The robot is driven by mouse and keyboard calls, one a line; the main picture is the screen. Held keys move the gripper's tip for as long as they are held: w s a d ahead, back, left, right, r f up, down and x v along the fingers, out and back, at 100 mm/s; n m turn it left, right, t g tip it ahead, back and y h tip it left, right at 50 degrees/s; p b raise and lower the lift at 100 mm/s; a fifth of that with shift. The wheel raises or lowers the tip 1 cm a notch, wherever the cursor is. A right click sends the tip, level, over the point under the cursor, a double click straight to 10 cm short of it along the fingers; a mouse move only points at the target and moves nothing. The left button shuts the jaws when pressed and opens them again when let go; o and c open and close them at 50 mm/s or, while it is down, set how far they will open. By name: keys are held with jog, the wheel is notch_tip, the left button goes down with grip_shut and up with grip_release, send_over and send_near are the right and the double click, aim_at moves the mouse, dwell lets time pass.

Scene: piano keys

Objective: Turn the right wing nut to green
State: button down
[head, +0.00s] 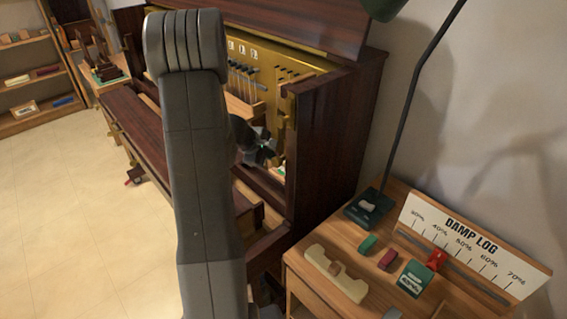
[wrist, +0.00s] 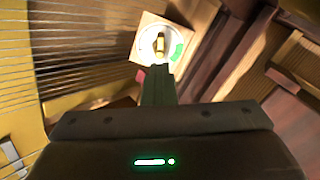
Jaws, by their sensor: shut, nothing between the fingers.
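A brass wing nut (wrist: 160,44) shows in the wrist view, on a round white dial (wrist: 147,46) set on a pale square plate. The dial has a green patch on its right side, and a small red patch shows at the lower left. The wing nut stands roughly upright in the picture, away from the green. I cannot tell whether it is the right one. My gripper (wrist: 158,70) is shut and empty, its tips just below the nut in the picture; contact is unclear. In the head view my gripper (head: 262,152) is inside the open piano, and the nut is not discernible.
The dark piano side panel (head: 330,150) stands right of my gripper. Strings (wrist: 85,45) run left of the dial in the wrist view. A wooden side table (head: 310,280) holds small blocks, a lamp and a damp log scale (head: 475,245). Open floor lies left.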

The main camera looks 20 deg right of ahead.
jog(key=shift+n, duration=0.9)
jog(key=shift+n+p, duration=0.95)
jog(key=shift+n, duration=0.85)
jog(key=shift+n+p, duration=0.85)
jog(key=shift+n, duration=0.95)
